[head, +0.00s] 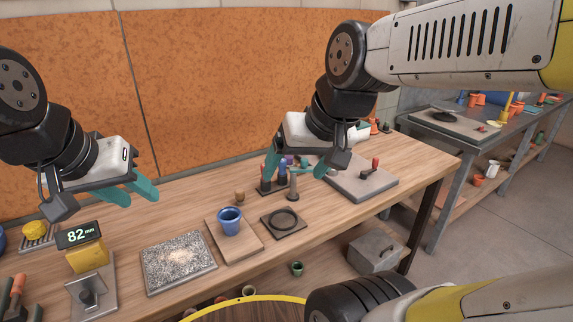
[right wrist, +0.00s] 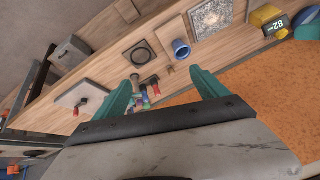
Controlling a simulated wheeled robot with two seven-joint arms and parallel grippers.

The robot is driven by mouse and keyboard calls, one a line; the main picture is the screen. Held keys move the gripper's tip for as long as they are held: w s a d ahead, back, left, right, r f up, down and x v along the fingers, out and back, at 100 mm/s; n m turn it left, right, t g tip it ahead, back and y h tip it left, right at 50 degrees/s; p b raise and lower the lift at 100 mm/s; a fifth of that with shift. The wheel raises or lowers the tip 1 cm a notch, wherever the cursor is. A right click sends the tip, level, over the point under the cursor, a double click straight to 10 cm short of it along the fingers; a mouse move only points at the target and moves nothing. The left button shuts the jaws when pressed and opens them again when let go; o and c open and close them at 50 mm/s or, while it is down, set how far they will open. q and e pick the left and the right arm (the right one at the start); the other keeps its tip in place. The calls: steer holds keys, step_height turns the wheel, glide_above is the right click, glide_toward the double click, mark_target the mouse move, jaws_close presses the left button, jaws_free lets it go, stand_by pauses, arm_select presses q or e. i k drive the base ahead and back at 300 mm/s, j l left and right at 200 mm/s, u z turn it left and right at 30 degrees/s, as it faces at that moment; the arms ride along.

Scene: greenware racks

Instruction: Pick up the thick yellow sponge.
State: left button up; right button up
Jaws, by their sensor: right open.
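A lumpy, rounded yellow sponge (head: 36,230) sits on a slatted rack at the far left of the bench in the head view. A yellow block (head: 88,256) stands behind a grey plate, under a display reading 82 mm; I cannot tell whether it is a sponge or part of a gauge. My left gripper (head: 137,199) is above the bench, right of both yellow things; its teal fingers look apart and empty. My right gripper (head: 298,170) is open and empty near a group of small tools, far right of the sponge. Its fingers also frame the right wrist view (right wrist: 162,88).
A speckled slab (head: 178,263), a blue cup (head: 230,221) on a wooden board (head: 250,248) and a dark square with a ring (head: 284,221) stand mid-bench. A grey slab (head: 345,187) with a red-handled tool lies right. An orange wall (head: 200,80) closes the back.

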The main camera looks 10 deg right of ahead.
mark_target(35, 230)
steer(key=u, duration=1.45)
